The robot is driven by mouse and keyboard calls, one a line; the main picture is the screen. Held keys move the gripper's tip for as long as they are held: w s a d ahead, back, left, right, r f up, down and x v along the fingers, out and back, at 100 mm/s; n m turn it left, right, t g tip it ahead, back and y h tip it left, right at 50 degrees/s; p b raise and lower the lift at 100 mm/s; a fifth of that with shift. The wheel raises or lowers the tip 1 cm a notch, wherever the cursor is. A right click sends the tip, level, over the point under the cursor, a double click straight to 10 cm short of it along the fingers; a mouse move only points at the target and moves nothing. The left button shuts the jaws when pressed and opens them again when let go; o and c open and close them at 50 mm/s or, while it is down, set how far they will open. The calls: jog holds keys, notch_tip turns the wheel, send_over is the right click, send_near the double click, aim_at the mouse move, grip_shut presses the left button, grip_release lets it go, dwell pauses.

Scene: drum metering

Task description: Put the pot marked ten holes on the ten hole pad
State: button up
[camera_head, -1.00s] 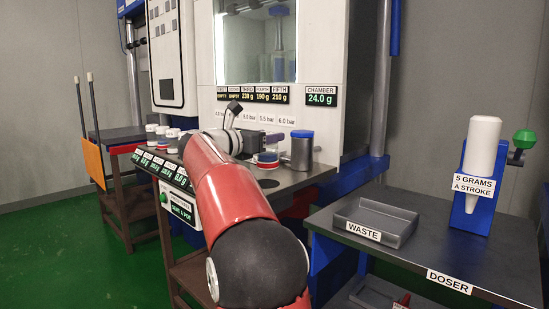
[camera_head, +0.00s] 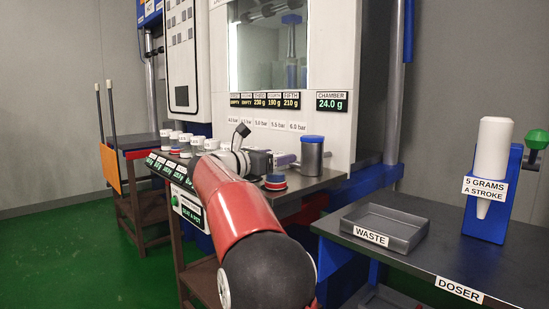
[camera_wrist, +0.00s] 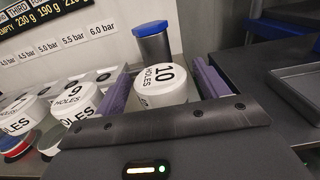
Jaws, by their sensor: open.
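The pot marked 10 HOLES (camera_wrist: 160,88) has a white top and stands between my open purple fingers, with a gap on each side. In the head view, the lower part of this pot (camera_head: 275,183), red and dark blue, shows under my gripper (camera_head: 284,160). It appears to stand upright on the dark bench. My gripper in the wrist view (camera_wrist: 162,78) is open around the pot. The pad under the pot is hidden, and I cannot read any pad marking there. The pot marked 9 HOLES (camera_wrist: 75,100) stands to the left.
A grey jar with a blue lid (camera_head: 312,155) stands close behind the pot. Several white pots (camera_head: 180,140) stand at the bench's left. A grey waste tray (camera_head: 385,227) and the doser (camera_head: 491,170) stand on the right table, across a gap.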

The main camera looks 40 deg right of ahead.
jog(key=s+a+b, duration=0.1)
jog(key=a+b, duration=0.1)
jog(key=a, duration=1)
